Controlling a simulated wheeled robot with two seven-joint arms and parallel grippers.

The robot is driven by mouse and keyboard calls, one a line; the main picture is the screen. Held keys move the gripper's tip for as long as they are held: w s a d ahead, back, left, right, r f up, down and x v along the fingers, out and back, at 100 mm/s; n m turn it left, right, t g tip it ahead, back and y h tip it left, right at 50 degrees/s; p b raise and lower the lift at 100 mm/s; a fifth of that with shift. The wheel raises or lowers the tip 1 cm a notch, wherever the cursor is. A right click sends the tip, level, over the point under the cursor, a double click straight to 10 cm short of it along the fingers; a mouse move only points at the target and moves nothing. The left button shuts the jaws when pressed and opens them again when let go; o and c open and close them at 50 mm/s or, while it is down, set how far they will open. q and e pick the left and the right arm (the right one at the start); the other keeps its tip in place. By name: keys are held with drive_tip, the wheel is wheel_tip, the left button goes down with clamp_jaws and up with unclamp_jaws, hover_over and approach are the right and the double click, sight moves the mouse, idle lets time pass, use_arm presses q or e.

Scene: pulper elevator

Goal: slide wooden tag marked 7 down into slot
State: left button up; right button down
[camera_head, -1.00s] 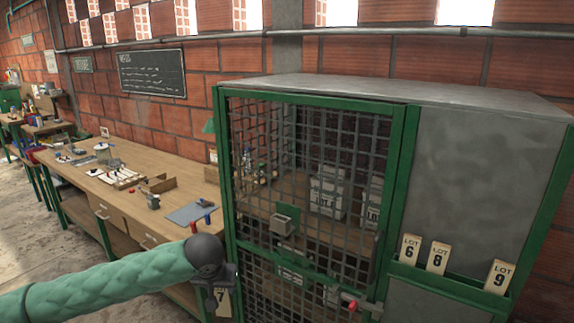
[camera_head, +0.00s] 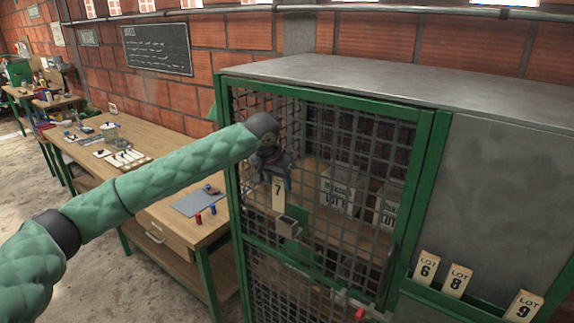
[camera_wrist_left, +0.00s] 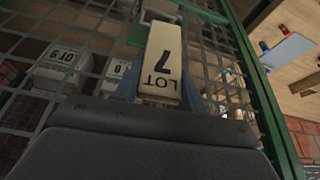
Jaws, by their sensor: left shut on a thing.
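My left gripper (camera_head: 277,178) is shut on the wooden tag marked 7 (camera_head: 278,196) and holds it upright in front of the mesh door. In the left wrist view the pale tag (camera_wrist_left: 161,60) shows "LOT 7" upside down between the fingers. A small grey metal holder (camera_head: 288,226) on a green plate (camera_head: 298,250) is fixed to the mesh door. In the head view the tag's lower end is just above and left of this holder, seemingly apart from it; the depth gap is hard to tell. My right gripper is not in view.
The green-framed mesh cage (camera_head: 330,150) holds pale lot boxes (camera_head: 340,190) inside. Tags 6 (camera_head: 426,267), 8 (camera_head: 456,280) and 9 (camera_head: 523,306) stand in a green rail at right. A red-tipped latch (camera_head: 360,314) is low on the door. A wooden workbench (camera_head: 150,205) stands at left.

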use_arm(q)
drive_tip(key=d+r, duration=0.2)
drive_tip(key=shift+w+d+r+m, duration=0.1)
drive_tip(key=shift+w+r+m, duration=0.25)
drive_tip(key=shift+r+m, duration=0.05)
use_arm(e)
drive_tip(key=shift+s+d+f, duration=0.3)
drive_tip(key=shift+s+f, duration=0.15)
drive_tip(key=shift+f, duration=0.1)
use_arm(q)
wheel_tip(320, 180, down, 6)
drive_tip(key=shift+r+p, duration=0.15)
drive_tip(key=shift+p, duration=0.65)
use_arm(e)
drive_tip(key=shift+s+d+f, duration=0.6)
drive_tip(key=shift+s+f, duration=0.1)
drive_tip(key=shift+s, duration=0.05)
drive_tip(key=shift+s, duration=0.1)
